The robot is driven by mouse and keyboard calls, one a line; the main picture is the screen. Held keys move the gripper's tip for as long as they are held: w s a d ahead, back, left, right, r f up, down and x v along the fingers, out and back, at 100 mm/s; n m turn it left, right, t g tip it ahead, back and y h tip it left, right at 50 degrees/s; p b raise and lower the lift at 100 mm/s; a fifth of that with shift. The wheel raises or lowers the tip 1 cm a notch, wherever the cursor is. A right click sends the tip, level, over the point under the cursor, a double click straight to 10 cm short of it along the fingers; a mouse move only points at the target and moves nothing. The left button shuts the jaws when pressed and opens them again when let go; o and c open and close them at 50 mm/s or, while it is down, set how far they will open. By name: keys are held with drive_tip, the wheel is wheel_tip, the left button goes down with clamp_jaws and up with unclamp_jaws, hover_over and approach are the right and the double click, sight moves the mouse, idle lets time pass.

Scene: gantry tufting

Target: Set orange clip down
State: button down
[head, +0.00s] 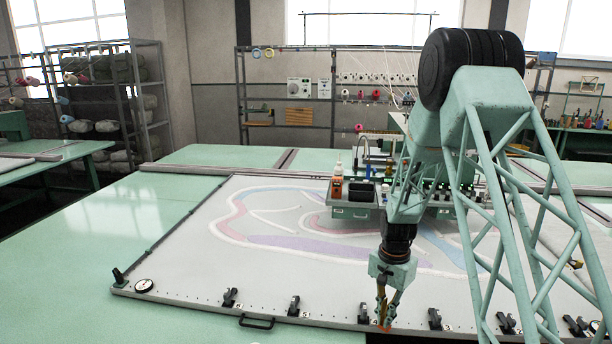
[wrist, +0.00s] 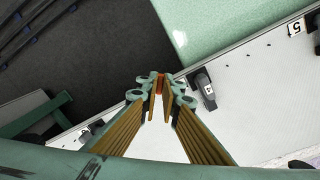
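My gripper (head: 385,318) points down over the front edge of the white tufting frame (head: 190,262). In the wrist view its two ribbed fingers (wrist: 160,84) come close together at the tips. A small orange piece, which looks like the orange clip (wrist: 160,80), shows between the fingertips; most of it is hidden by them. In the head view the orange clip (head: 384,328) is a small patch at the fingertips, just right of the black clamp numbered 4 (head: 363,313). Whether it touches the frame cannot be told.
Several black clamps line the front edge, including one left of the gripper (head: 293,306) and one right (head: 435,319). A tool tray (head: 352,209) stands behind. Dark floor (wrist: 90,50) lies beyond the edge.

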drive_tip(key=s+a+f+n+b, duration=0.3)
drive_tip(key=s+n, duration=0.2)
drive_tip(key=n, duration=0.3)
drive_tip(key=shift+s+f+n, duration=0.15)
drive_tip(key=shift+f+n, duration=0.15)
drive_tip(key=shift+n, duration=0.1)
idle(0.4)
drive_tip(key=w+r, duration=0.3)
drive_tip(key=r, duration=0.5)
drive_tip(key=shift+r, duration=0.35)
drive_tip(key=shift+d, duration=0.2)
